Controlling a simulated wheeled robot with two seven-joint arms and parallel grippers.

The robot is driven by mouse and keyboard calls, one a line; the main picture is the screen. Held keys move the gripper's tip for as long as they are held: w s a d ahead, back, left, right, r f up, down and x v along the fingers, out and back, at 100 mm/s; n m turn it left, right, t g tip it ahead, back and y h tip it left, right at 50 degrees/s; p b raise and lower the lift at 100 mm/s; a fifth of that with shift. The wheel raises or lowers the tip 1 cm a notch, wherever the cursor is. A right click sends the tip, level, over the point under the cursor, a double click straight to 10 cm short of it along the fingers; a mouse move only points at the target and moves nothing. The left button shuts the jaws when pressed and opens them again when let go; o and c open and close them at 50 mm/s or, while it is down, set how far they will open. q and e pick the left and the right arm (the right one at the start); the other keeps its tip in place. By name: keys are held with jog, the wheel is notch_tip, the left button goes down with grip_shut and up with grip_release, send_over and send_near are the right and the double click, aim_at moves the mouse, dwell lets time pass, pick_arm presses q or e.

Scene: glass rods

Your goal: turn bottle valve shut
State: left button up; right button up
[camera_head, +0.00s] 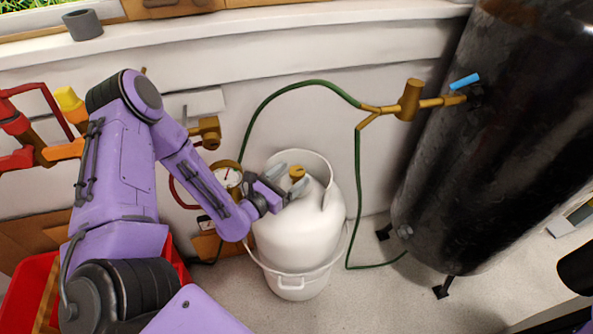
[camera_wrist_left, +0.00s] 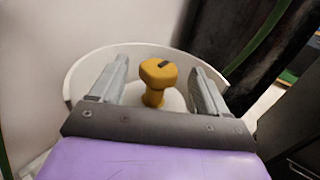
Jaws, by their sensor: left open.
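The white gas bottle (camera_head: 297,232) stands upright on the floor, with a raised collar around its top. Its brass-yellow valve knob (camera_head: 297,173) sits inside the collar. My left gripper (camera_head: 284,172) is at the bottle's top, its fingers reaching toward the knob. In the left wrist view the knob (camera_wrist_left: 158,73) has a dark mark on its top and stands between the two spread grey fingers (camera_wrist_left: 157,88), with gaps on both sides. The fingers are open and appear not to touch it. The collar rim (camera_wrist_left: 80,72) curves around behind the knob. My right gripper is not in view.
A tall black tank (camera_head: 490,140) stands at the right. A green hose (camera_head: 357,190) and brass fitting (camera_head: 408,100) with a blue lever (camera_head: 465,81) run beside it. A round gauge (camera_head: 228,177) is left of the bottle. A red crate (camera_head: 30,290) is at lower left.

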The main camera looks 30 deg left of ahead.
pick_arm(q)
jog(key=s+a, duration=0.1)
jog(key=s, duration=0.6)
jog(key=shift+s, duration=0.25)
